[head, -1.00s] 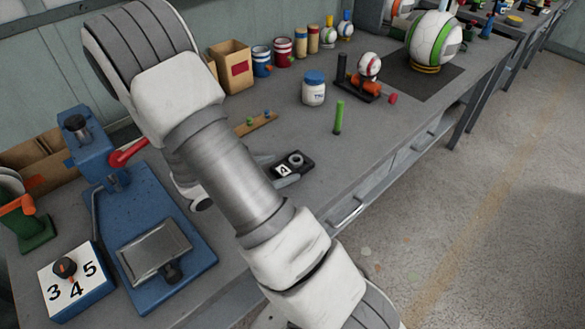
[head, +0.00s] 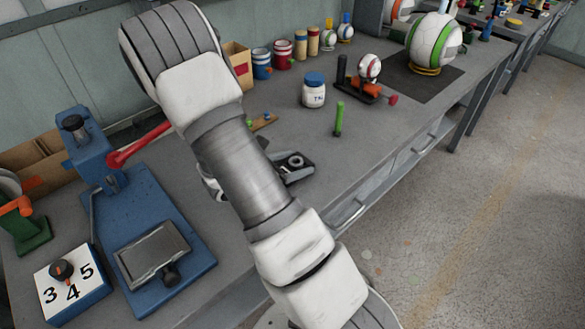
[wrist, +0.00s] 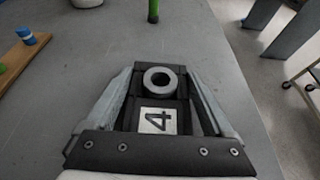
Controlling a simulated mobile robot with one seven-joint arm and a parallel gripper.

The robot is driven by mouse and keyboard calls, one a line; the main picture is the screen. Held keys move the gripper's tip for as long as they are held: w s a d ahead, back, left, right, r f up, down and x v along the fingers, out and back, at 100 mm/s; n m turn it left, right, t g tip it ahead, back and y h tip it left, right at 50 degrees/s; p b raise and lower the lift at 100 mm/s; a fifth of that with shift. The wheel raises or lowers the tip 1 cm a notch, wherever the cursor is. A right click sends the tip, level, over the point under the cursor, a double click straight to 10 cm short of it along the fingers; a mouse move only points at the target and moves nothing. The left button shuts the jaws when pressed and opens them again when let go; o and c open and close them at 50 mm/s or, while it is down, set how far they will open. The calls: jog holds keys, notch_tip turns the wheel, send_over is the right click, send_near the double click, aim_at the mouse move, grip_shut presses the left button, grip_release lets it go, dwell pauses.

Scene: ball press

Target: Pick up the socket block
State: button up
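The socket block is a dark block with a grey ring and a white "4" label. In the wrist view the socket block (wrist: 161,98) lies between the two fingers of my gripper (wrist: 160,75), one finger along each side. The fingers look open around it, with the gap at the sides very narrow; contact is hard to judge. In the head view the socket block (head: 297,161) sits on the bench, partly hidden by my arm and gripper. Its ring faces up.
A green peg (head: 339,119) stands beyond the block, near a white jar (head: 314,91). A wooden strip (head: 263,122) with small pegs lies behind my arm. A blue press (head: 150,235) and a numbered box (head: 72,285) are at left. The bench's front edge is close.

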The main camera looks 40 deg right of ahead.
jog(key=c, duration=0.6)
jog(key=shift+o, duration=0.2)
jog(key=shift+r, duration=0.15)
